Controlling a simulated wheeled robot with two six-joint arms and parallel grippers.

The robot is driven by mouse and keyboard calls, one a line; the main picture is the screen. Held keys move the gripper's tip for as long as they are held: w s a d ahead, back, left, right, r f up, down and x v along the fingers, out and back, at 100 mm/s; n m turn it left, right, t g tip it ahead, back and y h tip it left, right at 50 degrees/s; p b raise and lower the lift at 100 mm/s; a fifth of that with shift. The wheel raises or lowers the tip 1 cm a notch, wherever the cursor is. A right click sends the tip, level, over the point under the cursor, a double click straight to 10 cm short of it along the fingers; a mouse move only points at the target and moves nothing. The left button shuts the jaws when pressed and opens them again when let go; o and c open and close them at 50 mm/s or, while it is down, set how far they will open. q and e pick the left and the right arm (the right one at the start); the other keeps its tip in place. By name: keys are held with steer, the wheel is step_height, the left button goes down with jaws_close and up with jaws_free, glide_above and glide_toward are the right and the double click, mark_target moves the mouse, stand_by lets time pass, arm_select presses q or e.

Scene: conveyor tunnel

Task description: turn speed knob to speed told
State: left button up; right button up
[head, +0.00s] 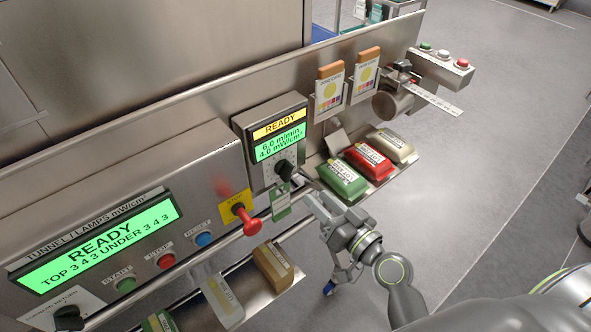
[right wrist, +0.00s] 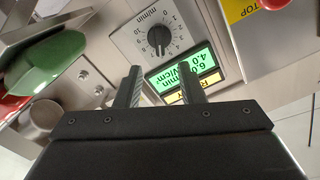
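The black speed knob (head: 285,168) sits on the grey control box below a lit display (head: 279,142) reading READY, 6.0 m/min and 4.0 mW/cm². In the right wrist view the knob (right wrist: 158,40) shows upside down in a white dial marked m/min. The display (right wrist: 188,72) is beside it. My right gripper (head: 305,189) is just in front of and below the knob. In the right wrist view its two fingers (right wrist: 158,67) are apart, empty, and point toward the knob without closing around it. My left gripper is not in view.
Green (head: 342,179), red (head: 367,158) and beige packs lie on a shelf to the right. A larger READY panel (head: 100,241) is at left.

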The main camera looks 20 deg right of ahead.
mark_target(292, 174)
steer(key=p+x, duration=0.2)
steer(key=x, duration=0.7)
steer(key=shift+f, duration=0.1)
jaws_close()
